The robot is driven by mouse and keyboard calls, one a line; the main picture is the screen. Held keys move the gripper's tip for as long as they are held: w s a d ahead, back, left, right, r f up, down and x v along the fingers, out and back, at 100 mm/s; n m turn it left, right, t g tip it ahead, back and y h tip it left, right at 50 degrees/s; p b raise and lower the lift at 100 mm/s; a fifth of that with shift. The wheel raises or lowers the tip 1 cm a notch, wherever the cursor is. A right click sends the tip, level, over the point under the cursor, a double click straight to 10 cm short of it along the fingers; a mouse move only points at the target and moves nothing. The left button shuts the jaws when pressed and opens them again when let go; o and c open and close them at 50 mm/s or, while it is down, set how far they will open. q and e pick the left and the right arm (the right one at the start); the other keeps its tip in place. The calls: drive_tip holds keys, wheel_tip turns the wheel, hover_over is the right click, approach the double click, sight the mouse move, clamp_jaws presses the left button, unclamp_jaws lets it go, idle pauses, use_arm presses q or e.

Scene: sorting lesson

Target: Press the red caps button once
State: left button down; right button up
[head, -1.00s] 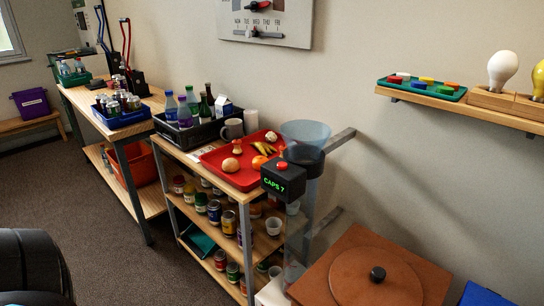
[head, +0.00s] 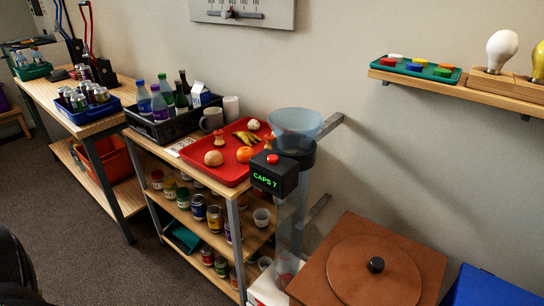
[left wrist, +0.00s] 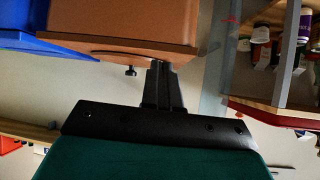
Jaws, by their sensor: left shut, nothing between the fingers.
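The red caps button (head: 272,158) sits on top of a black box (head: 275,176) whose green display reads "CAPS 7". The box is fixed to the front of a clear dispenser tube with a bluish funnel (head: 295,123) above it. Nothing touches the button in the head view. My left gripper (left wrist: 161,70) shows in the left wrist view, shut and empty. The brown wooden box (left wrist: 125,30) lies beyond it there. I cannot make out the button in the left wrist view. My right gripper is in neither view.
Left of the dispenser, a shelf unit holds a red food tray (head: 190,155) and a black bottle crate (head: 150,130). The brown box with a round lid (head: 345,250) stands at the lower right, beside a blue bin (head: 485,290). A wall shelf (head: 425,82) is above.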

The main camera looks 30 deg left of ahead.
use_arm(q)
drive_tip(key=w+a+r+n+g+p, duration=0.1)
drive_tip(key=w+a+r+n, duration=0.1)
drive_tip(key=w+r, duration=0.4)
drive_tip(key=w+a+r+n+y+p, duration=0.1)
drive_tip(key=w+a+r+n+p, duration=0.1)
drive_tip(key=w+r, duration=0.5)
drive_tip(key=w+a+r+n+g+p, duration=0.1)
drive_tip(key=w+a+r+n, duration=0.2)
drive_tip(key=w+a+r, duration=0.3)
drive_tip(key=shift+w+r+n+g+y, duration=0.1)
drive_tip(key=shift+r+n+g+y, duration=0.1)
drive_tip(key=shift+r, duration=1)
drive_tip(key=shift+w+r+n+g+y, duration=0.1)
drive_tip(key=shift+r+n+y, duration=0.1)
drive_tip(key=shift+r, duration=1)
wheel_tip(320, 180, up, 12)
drive_tip(key=n+t+y, duration=0.1)
drive_tip(key=n, duration=0.4)
hover_over(270, 159)
drive_tip(key=shift+p, duration=0.3)
drive_tip(key=shift+f, duration=0.1)
wheel_tip(270, 159, down, 7)
drive_tip(key=shift+f+b, duration=0.15)
drive_tip(key=shift+b, duration=0.2)
drive_tip(key=shift+f, duration=0.65)
